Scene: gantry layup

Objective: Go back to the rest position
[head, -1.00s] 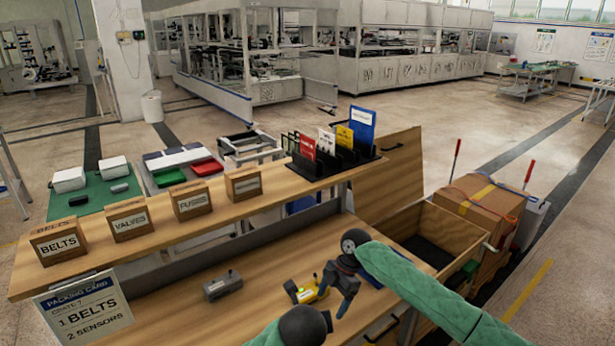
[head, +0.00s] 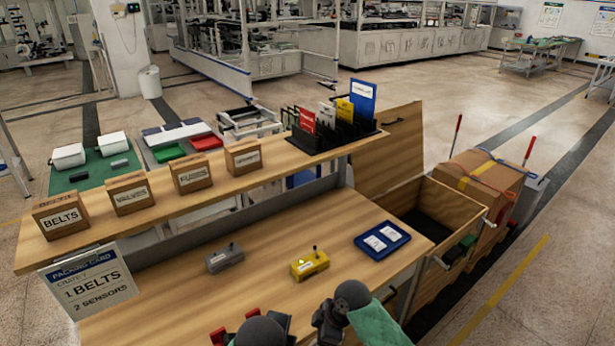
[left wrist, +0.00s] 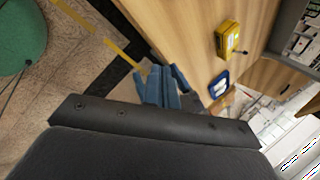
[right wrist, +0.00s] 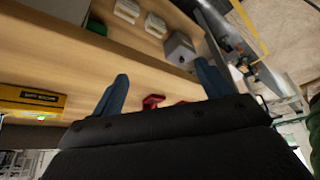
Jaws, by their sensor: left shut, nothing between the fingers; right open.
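My left gripper (left wrist: 165,90) is shut with its blue fingers together and nothing between them, beside the bench edge in the left wrist view. My right gripper (right wrist: 163,88) is open and empty, its blue fingers spread over the wooden bench top. In the head view both wrists are at the bottom edge, near the front of the bench, and their fingertips cannot be made out. A yellow device (head: 310,265) and a grey device (head: 225,258) stand on the bench top (head: 270,292). A blue tray with white cards (head: 382,241) lies to their right. Both grippers are apart from these.
A raised shelf (head: 105,225) holds several labelled boxes, including the BELTS box (head: 61,216), and a black rack (head: 335,137) of folders. An open wooden crate (head: 458,208) stands at right, beside a brown carton (head: 485,173). Small red parts (head: 250,314) show by my wrists.

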